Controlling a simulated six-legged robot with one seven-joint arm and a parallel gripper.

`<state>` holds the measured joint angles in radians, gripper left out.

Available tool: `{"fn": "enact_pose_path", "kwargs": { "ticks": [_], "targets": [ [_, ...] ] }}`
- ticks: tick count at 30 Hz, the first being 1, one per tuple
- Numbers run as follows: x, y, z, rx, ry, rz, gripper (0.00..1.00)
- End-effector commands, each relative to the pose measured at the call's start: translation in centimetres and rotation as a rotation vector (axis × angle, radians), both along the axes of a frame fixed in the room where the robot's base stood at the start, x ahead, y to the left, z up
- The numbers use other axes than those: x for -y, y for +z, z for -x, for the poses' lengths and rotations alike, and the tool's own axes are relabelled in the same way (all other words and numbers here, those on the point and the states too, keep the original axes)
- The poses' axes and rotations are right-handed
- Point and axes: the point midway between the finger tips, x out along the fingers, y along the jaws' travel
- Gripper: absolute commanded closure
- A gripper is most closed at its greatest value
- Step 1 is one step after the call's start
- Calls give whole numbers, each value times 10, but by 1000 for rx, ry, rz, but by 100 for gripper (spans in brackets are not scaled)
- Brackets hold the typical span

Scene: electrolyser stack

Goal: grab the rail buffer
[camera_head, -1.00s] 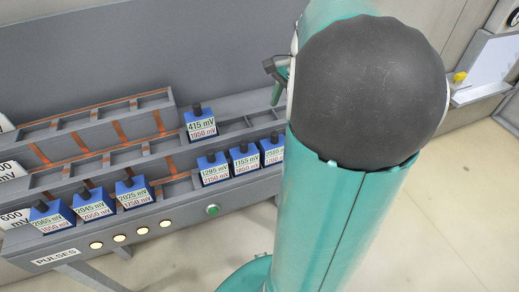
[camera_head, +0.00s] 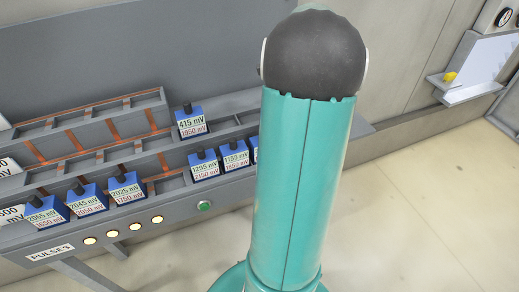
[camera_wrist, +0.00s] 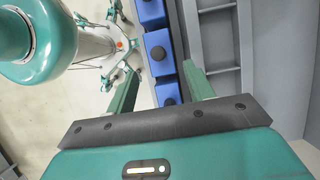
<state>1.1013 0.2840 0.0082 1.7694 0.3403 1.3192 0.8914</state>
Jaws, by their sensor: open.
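Nothing in view carries the name rail buffer, so I cannot tell which thing it is. A blue block with a black knob, marked 415 mV over 1950 mV (camera_head: 191,122), stands alone on the middle rail. On the front rail stand blue blocks marked 2065 (camera_head: 45,212), 2045 (camera_head: 88,199), 2025 (camera_head: 126,188), 1295 (camera_head: 204,165) and 1155 mV (camera_head: 235,157); another is partly hidden by my arm. My gripper (camera_wrist: 160,67) is open in the wrist view, its green fingers apart with blue blocks (camera_wrist: 160,52) showing between and beyond them. My arm hides it in the head view.
The grey stepped rack (camera_head: 170,186) has copper strips, lamps (camera_head: 113,236), a green button (camera_head: 204,206) and a PULSES label (camera_head: 50,252). A white shelf (camera_head: 482,75) with a yellow thing (camera_head: 450,78) is on the right wall. The floor (camera_head: 430,210) at right is clear.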

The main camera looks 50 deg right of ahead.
Motion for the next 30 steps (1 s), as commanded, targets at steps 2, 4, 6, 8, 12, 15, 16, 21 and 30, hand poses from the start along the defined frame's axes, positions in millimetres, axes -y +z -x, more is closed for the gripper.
{"fn": "enact_pose_path", "kwargs": {
  "ticks": [2, 4, 6, 8, 12, 15, 16, 21, 30],
  "targets": [
    [-5, -15, -1, -2, -3, -3, 47],
    [-10, -28, -4, -2, -3, -2, 47],
    [-14, -40, -6, -1, -2, -2, 47],
    [-17, -49, -9, -1, -1, -2, 47],
    [-21, -60, -11, 0, -1, 1, 47],
    [-24, -67, -13, 0, 0, 0, 47],
    [-25, -70, -13, 0, 0, -1, 47],
    [-34, -95, -18, -1, 2, -2, 47],
    [-38, -109, -21, 1, 1, 2, 47]
  ]
}}
